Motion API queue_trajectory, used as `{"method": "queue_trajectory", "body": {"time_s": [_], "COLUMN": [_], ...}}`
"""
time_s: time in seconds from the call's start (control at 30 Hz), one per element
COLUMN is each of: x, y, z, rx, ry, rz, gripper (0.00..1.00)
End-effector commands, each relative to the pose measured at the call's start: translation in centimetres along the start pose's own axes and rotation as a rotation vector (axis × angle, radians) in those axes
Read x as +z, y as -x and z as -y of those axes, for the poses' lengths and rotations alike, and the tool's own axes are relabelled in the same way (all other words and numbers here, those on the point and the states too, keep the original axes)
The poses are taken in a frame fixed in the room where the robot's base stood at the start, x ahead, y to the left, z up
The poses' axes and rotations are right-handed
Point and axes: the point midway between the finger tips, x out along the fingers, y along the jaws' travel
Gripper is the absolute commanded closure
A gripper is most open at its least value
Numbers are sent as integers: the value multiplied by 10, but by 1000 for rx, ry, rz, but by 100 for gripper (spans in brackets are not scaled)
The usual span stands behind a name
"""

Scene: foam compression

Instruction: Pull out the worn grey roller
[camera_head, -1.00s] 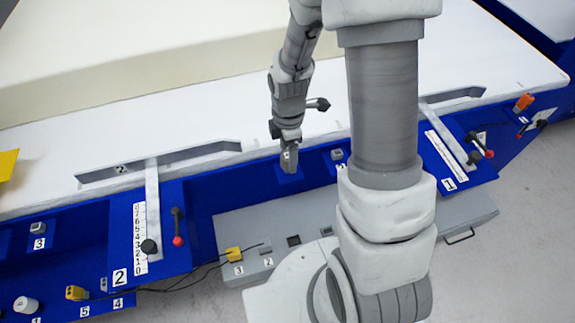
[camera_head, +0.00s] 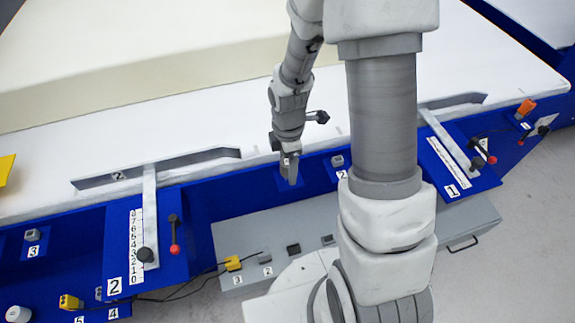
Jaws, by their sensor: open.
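My gripper (camera_head: 289,182) points down at the blue front rail, over a small blue pocket. Its jaws are open, seen nearly edge-on, and nothing shows held between them. They cover most of what sits in that pocket. A small grey piece (camera_head: 337,160) sits in the rail to the right of the gripper, above a label 2. A similar grey piece (camera_head: 31,234) sits at the far left above a label 3. I cannot tell from this view which grey part is the worn roller; it may be hidden behind my jaws.
A white bed (camera_head: 330,85) carries a large cream foam block (camera_head: 150,50). Scale plates with levers stand left (camera_head: 140,240) and right (camera_head: 455,165) of the gripper. A grey box (camera_head: 460,235) with a yellow plug (camera_head: 233,263) lies below the rail. My arm blocks the middle right.

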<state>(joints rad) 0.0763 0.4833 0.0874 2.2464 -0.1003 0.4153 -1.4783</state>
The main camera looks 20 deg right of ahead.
Motion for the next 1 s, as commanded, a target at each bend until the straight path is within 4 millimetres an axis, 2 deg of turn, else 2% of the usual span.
{"method": "queue_trajectory", "body": {"time_s": [0.5,0.93,1.0], "x": [0,0,0], "y": [0,0,0], "z": [0,0,0], "rx": [0,0,0], "ry": [-1,0,0], "rz": [0,0,0], "gripper": [19,97,100]}}
